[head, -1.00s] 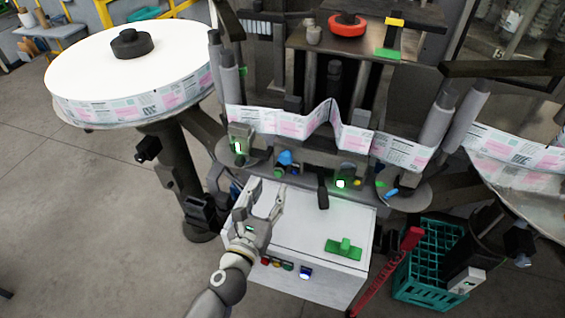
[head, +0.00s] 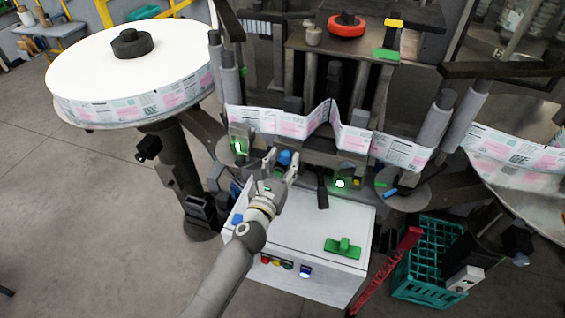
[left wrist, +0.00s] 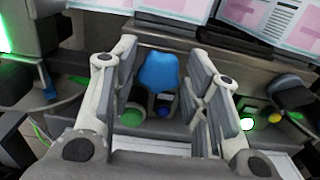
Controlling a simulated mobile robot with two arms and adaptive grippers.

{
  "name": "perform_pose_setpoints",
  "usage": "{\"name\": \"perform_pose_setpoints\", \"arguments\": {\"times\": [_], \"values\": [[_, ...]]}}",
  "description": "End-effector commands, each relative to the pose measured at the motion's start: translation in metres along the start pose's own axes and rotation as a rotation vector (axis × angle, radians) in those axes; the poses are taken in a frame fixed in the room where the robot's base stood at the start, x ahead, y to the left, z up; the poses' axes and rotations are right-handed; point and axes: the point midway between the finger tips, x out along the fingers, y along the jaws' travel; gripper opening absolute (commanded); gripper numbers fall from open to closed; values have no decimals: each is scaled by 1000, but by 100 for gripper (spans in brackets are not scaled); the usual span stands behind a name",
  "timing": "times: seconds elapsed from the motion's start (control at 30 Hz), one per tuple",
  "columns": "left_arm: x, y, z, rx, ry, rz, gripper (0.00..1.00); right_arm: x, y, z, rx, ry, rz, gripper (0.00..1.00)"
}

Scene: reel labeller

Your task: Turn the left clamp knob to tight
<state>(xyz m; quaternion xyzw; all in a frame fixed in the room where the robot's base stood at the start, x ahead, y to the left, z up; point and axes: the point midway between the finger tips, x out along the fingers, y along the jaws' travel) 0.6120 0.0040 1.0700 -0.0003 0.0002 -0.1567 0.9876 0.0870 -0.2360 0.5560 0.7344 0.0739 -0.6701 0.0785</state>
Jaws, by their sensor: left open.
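A blue knob (head: 285,157) sits on the front of the machine, left of centre, above the white cabinet. It looks like the left clamp knob. In the left wrist view the blue knob (left wrist: 158,72) stands upright in the middle, between and beyond the finger pads. My left gripper (head: 281,165) is open, its fingers pointing at the knob from the front. In the left wrist view the left gripper (left wrist: 163,65) has a clear gap on both sides of the knob. Contact is not visible. My right gripper is not in view.
A label web (head: 305,122) runs across just above the knob. A black lever (head: 322,188) stands to its right. A green T-shaped piece (head: 343,247) lies on the white cabinet (head: 300,225). A large label reel (head: 90,75) is at the left, and a teal crate (head: 425,275) at lower right.

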Motion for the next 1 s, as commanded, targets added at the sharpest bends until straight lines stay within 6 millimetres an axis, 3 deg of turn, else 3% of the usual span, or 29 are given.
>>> {"name": "perform_pose_setpoints", "arguments": {"times": [0.1,0.33,0.67,1.0], "values": [[0,0,0,0,0,0,40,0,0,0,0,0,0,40],[0,0,0,1,0,0,11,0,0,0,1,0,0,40],[0,0,0,48,1,1,10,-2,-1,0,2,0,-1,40],[-1,-1,1,282,2,1,10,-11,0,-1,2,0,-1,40]]}}
